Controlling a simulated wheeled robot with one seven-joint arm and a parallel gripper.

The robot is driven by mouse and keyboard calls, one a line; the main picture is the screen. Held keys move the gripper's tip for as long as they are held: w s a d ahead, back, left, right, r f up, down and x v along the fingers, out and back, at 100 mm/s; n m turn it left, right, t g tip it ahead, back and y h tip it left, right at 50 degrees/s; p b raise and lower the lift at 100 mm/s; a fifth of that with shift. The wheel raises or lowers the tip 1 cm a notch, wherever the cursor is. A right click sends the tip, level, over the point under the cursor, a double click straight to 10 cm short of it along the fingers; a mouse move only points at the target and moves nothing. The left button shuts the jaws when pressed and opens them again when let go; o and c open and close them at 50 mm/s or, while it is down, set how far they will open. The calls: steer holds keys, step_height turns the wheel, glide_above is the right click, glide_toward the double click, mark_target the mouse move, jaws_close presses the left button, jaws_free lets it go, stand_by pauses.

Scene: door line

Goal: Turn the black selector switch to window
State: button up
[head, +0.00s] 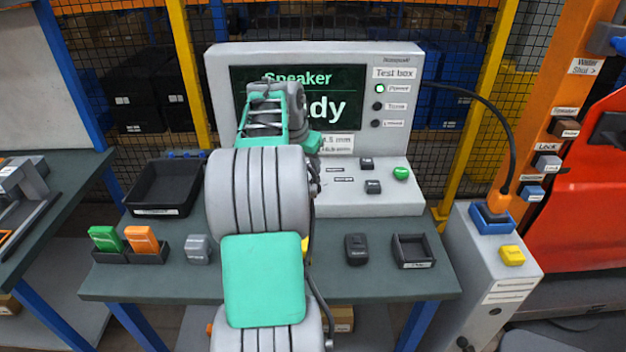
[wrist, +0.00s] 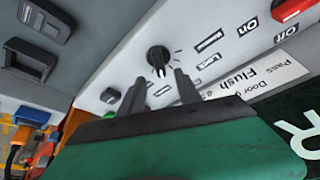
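The black selector switch (wrist: 158,57) is a small round knob with tick marks around it, on the light panel of the test box (head: 390,197). Its pointer end seems to face down in the wrist view. I cannot tell which label it points at; the word window is not readable. My gripper (wrist: 160,80) is open, with its two dark fingers apart. The knob shows just beyond the fingertips and between them in the picture; I see no clear contact. In the head view my arm hides the switch and the gripper.
The test box screen (head: 352,84) reads partly "Speaker". A red switch (wrist: 293,10) sits up and right of the knob. On the bench are a black tray (head: 165,188), orange and green blocks (head: 141,239), a dark block (head: 356,249) and a small open bin (head: 413,252).

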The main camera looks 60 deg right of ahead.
mark_target(313, 179)
steer(key=x, duration=0.7)
steer(key=shift+s+d+f+p, duration=0.1)
steer(key=shift+d+f+p, duration=0.15)
steer(key=shift+p, duration=0.1)
jaws_close()
